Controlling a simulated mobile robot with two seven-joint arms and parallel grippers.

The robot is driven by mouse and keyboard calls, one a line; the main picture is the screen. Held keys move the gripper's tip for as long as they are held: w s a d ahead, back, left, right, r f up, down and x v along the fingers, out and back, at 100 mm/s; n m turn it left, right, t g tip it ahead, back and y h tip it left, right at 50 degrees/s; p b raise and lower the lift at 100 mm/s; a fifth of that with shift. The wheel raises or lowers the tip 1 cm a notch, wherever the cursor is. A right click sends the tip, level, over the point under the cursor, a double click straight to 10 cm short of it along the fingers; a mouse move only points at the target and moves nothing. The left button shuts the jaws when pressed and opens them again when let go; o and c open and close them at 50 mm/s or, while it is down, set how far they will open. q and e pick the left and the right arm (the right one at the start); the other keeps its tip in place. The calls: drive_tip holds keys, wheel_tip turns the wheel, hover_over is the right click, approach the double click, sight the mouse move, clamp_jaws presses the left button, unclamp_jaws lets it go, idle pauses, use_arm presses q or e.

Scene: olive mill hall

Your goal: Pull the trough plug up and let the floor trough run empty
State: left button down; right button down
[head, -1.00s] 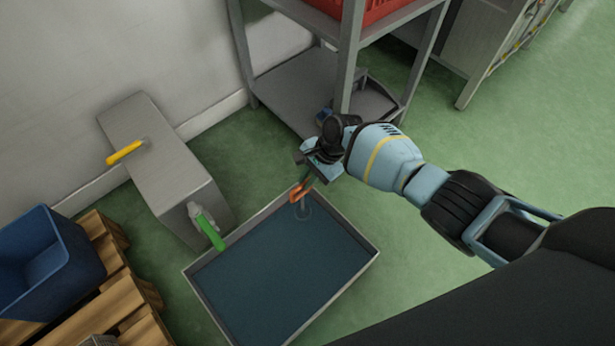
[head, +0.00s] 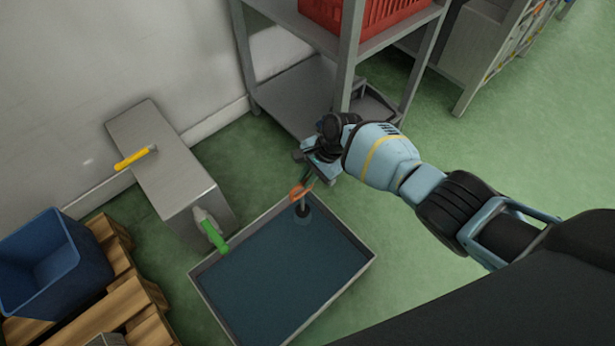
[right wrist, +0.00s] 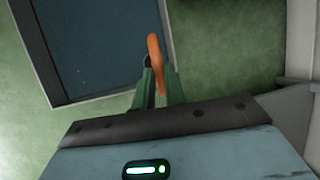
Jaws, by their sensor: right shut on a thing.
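The floor trough (head: 330,310) is a grey-rimmed rectangular basin holding dark blue water (head: 285,275). The trough plug stands at its far corner: an orange handle (head: 298,193) on a pale stem, with a dark round body (head: 303,215) below. Whether the plug's underside is clear of the drain cannot be told. My right gripper (head: 309,181) is shut on the orange handle. In the right wrist view its green fingers (right wrist: 157,85) close around the handle (right wrist: 155,50), beside the trough wall (right wrist: 115,92). My left gripper is not in view.
A shelf rack (head: 290,95) with a red crate (head: 365,22) stands behind. Green floor at right is clear.

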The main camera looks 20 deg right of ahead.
drive_tip(key=c, duration=1.5)
unclamp_jaws()
drive_tip(key=shift+r, duration=0.3)
drive_tip(key=shift+o, duration=0.2)
drive_tip(key=shift+f, duration=0.1)
drive_tip(key=p+v, duration=0.4)
drive_tip(key=v, duration=0.3)
drive_tip(key=shift+d+r, duration=0.15)
drive_tip(key=shift+r, duration=0.25)
